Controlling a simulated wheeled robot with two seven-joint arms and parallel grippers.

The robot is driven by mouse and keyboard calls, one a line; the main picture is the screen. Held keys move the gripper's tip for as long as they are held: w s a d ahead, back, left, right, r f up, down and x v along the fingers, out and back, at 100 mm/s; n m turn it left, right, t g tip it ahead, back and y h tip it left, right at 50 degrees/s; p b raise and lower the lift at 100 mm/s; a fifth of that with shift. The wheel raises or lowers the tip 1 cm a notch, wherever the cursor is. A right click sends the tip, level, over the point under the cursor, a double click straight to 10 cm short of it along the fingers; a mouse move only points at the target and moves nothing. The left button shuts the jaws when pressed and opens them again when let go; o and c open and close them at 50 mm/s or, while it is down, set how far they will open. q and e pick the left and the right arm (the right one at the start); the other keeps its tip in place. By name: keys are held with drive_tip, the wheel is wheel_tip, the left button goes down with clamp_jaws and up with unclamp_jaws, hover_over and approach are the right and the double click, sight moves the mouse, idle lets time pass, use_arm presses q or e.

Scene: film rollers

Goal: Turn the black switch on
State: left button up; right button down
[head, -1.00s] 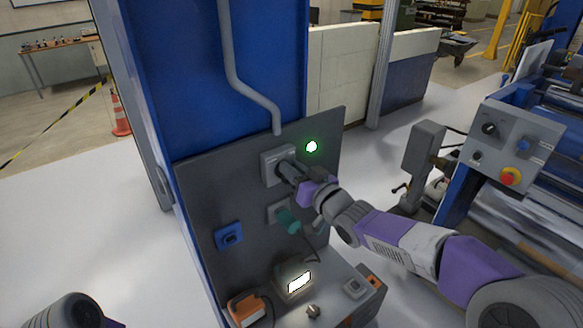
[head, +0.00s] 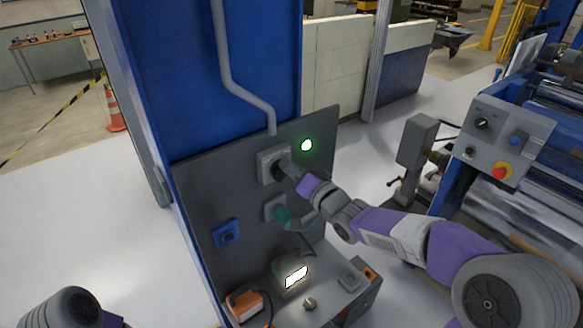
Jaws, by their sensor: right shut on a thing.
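The black switch sits on a grey square box (head: 264,169) at the top of the dark panel (head: 234,195). My right gripper (head: 287,170) reaches in from the right and is shut on the switch's knob. The gripper and wrist hide most of the knob, so its exact angle cannot be read. A round green lamp (head: 306,145) glows on the panel, up and right of the switch. Only a part of my left arm shows at the bottom left; its gripper is not visible.
Below the switch is a teal plug or handle (head: 285,217), close under my right wrist. A blue socket (head: 227,234) is at the panel's lower left. A lit white display (head: 296,277) and an orange box (head: 245,305) are below. A control box (head: 508,143) stands right.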

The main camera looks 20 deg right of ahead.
idle(0.3)
drive_tip(key=c, duration=1)
unclamp_jaws()
drive_tip(key=shift+c, duration=0.2)
drive_tip(key=v, duration=0.7)
drive_tip(key=shift+s, duration=0.3)
drive_tip(key=shift+d, duration=0.1)
